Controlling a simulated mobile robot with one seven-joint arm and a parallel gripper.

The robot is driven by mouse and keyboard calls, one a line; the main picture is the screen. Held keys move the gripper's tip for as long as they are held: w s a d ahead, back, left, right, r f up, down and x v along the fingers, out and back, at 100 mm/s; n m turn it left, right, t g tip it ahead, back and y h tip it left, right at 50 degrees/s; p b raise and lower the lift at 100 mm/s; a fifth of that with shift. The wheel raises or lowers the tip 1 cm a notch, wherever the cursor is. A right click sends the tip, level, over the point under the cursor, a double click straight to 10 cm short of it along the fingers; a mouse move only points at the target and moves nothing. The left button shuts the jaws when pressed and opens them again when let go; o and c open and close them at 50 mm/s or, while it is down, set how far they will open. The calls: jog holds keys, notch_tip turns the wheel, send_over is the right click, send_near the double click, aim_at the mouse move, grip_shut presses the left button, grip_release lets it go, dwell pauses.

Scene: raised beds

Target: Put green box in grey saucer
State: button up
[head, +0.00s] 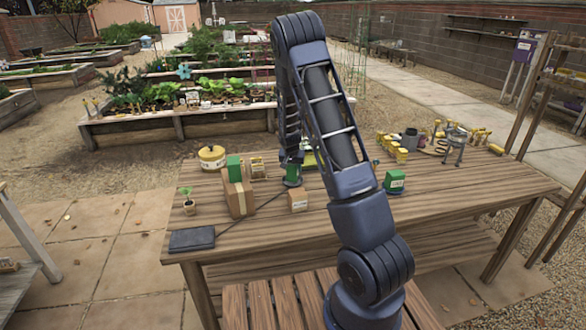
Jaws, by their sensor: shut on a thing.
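My gripper (292,162) points down over the middle of the wooden table and is shut on a green box (293,173), which is small and partly hidden by the fingers. Whether the box touches the surface below is not clear. A second green box (395,181) with a pale label stands on the table to the right of my arm. A third green box (234,167) is at the top of a tall cardboard box on the left. I cannot make out a grey saucer for certain; my arm hides part of the table.
The tall cardboard box (238,198) and a small cardboard box (298,201) stand close to my gripper. A yellow pot (212,157), a seedling pot (189,206) and a dark flat slab (192,240) are left. Yellow items crowd the back right; the front right is clear.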

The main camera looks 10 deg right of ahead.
jog(key=shift+f, duration=0.6)
jog(key=o, duration=1)
jog(key=shift+o, duration=0.2)
